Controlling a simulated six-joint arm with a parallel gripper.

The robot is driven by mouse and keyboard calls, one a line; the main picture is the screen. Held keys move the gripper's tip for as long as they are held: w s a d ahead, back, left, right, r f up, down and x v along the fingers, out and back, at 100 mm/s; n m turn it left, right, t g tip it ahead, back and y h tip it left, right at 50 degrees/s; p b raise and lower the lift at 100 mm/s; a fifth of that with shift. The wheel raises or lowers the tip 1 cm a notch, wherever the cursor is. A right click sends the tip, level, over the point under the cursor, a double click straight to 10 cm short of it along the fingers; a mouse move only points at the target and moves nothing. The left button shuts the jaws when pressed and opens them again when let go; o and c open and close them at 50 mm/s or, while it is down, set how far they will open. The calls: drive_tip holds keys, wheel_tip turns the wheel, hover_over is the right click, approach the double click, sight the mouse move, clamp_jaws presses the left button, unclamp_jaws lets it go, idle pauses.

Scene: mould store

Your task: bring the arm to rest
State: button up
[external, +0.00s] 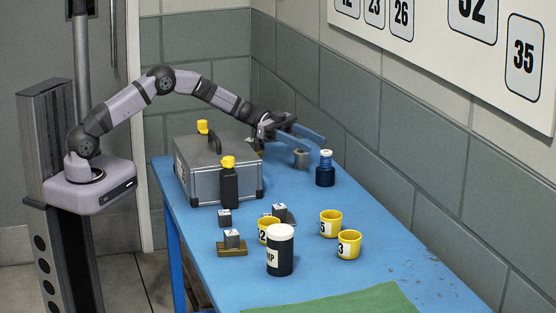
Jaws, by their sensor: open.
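My arm reaches out from its column at the left, over the back of the grey case. My gripper (304,136) is at the far end of the blue table (380,255), above the table top. Its two long fingers are spread apart and point to the right. I see nothing held between them. A small grey cylinder (301,158) stands just below the fingers; I cannot tell whether they touch it. A dark blue bottle with a white cap (325,172) stands close to the right of the fingertips.
A grey case (225,185) stands at the left table edge, with a black yellow-topped bottle (230,185) before it. Yellow cups (348,245), small metal blocks (224,218) and a black white-lidded jar (280,255) stand nearer. A green mat (340,302) lies in front. A block wall (430,165) bounds the right.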

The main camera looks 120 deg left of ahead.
drive_tip(key=w+d+r+y+p, duration=0.3)
drive_tip(key=w+d+r+p, duration=0.1)
drive_tip(key=w+d+r, duration=0.4)
drive_tip(key=s+d+r+n+g+y+p, duration=0.1)
drive_tip(key=s+d+g+y+p, duration=0.2)
drive_tip(key=d, duration=1.1)
drive_tip(key=s+d+f+m+g+h+p, duration=0.1)
drive_tip(key=s+d+f+g+p, duration=0.2)
drive_tip(key=s+d, duration=0.6)
drive_tip(key=s+d+f+m+g+h+p, duration=0.15)
drive_tip(key=s+d+g, duration=0.25)
drive_tip(key=s+d, duration=0.5)
drive_tip(key=s+a+f+n+g+p, duration=0.1)
drive_tip(key=s+n+g, duration=0.1)
drive_tip(key=s, duration=0.8)
drive_tip(key=s+a+f+n+g+p, duration=0.1)
drive_tip(key=s+g, duration=0.3)
drive_tip(key=s, duration=0.6)
drive_tip(key=shift+a+f+n+p, duration=0.2)
drive_tip(key=shift+a+n+p, duration=0.2)
drive_tip(key=shift+n, duration=0.45)
drive_tip(key=shift+y, duration=0.25)
